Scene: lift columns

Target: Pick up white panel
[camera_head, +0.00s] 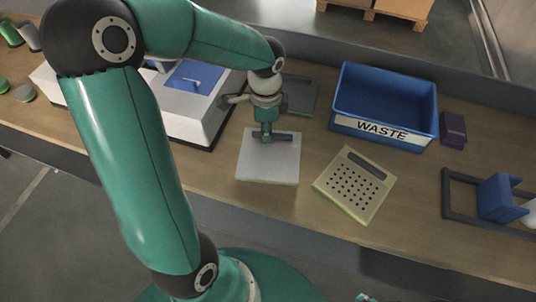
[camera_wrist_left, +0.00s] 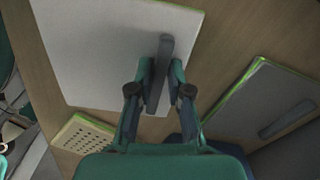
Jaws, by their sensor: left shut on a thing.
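The white panel (camera_head: 268,165) is a flat square plate with a dark bar handle (camera_head: 282,137) on top. It appears to lie flat at the middle of the workbench; whether it is slightly raised I cannot tell. My left gripper (camera_head: 266,136) points down over the panel and is shut on its handle. In the left wrist view the white panel (camera_wrist_left: 110,45) fills the upper left, and the handle (camera_wrist_left: 159,75) sits between the fingers of my left gripper (camera_wrist_left: 160,92).
A beige perforated panel (camera_head: 355,186) lies right of the white panel. A dark grey panel (camera_head: 301,94) lies behind it. A blue WASTE bin (camera_head: 384,128) stands at the back right, beside a purple box (camera_head: 453,130). A white-and-blue machine (camera_head: 190,115) stands left.

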